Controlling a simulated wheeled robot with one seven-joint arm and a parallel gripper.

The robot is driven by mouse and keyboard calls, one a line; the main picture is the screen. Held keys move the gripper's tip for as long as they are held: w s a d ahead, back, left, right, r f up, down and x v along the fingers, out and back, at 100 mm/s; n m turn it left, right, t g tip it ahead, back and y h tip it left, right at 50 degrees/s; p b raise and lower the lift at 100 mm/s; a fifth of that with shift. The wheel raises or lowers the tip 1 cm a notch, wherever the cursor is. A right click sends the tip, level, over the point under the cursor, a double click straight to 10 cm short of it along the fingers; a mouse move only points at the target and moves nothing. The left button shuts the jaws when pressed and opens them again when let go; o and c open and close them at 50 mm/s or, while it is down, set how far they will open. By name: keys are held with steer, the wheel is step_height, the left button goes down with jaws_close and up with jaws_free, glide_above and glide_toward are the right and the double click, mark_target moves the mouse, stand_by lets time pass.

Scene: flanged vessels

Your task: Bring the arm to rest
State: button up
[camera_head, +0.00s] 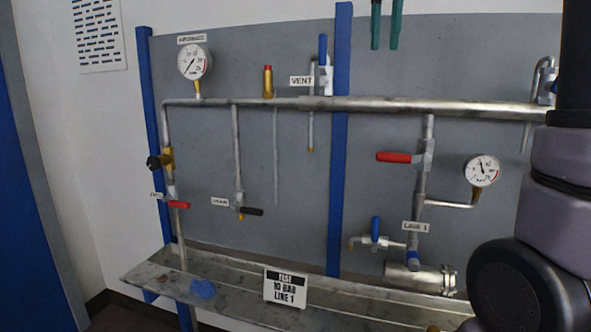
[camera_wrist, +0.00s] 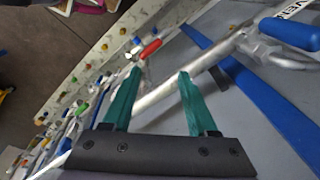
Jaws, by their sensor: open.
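My gripper (camera_wrist: 158,82) has two green fingers. In the wrist view they stand apart with nothing between them. In the head view only the fingertips of my gripper (camera_head: 386,28) show at the top edge, above the horizontal pipe and in front of the grey panel. Part of my arm shows at the right edge of the head view. The steel pipe (camera_wrist: 156,95) runs behind the fingers in the wrist view. No contact between fingers and pipe can be seen.
The grey panel bears the horizontal pipe (camera_head: 430,106), a red-handled valve (camera_head: 395,157), a vent valve with blue handle (camera_head: 323,50) and two gauges, one at upper left (camera_head: 194,62).

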steer(key=s+d+f+n+t+y, duration=0.1)
steer(key=s+d+f+n+t, duration=0.1)
steer(key=s+f, duration=0.6)
steer(key=s+d+f+n+t+y, duration=0.1)
steer(key=s+d+f+n+t, duration=0.2)
steer(key=s+f+n, duration=0.3)
step_height(320, 180, down, 5)
steer(key=shift+s+t, duration=0.4)
steer(key=shift+s, duration=0.75)
stand_by(0.9)
